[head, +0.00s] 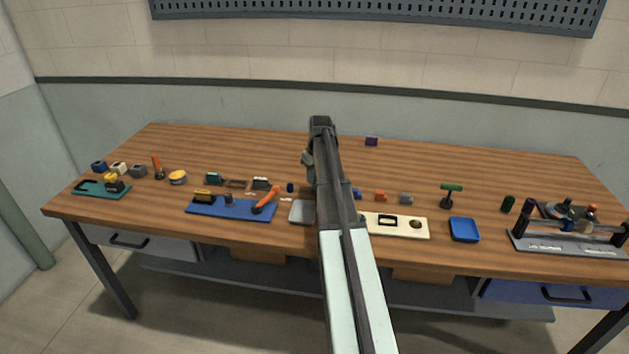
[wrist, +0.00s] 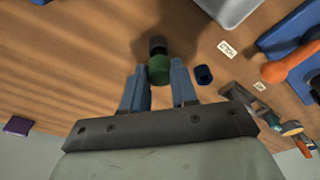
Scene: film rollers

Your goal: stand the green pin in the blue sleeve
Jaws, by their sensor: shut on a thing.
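The green pin (wrist: 159,71) is between the fingertips of my gripper (wrist: 159,66) in the wrist view, and the gripper is shut on it. A dark grey round piece (wrist: 157,44) shows just beyond the green; I cannot tell whether it is part of the pin or separate. The blue sleeve (wrist: 203,75), a short dark blue ring with a dark opening, stands on the table just right of the fingers, apart from the pin. In the head view it seems to be the small dark blue piece (head: 290,188) left of my arm, which hides the gripper's fingers and the pin.
A grey tray (wrist: 235,8) and a blue board with an orange-handled part (head: 230,208) lie near the sleeve. A cream board (head: 405,232) and a blue tray (head: 464,230) lie to the right. A purple block (head: 371,141) sits alone at the back, where the table is mostly clear.

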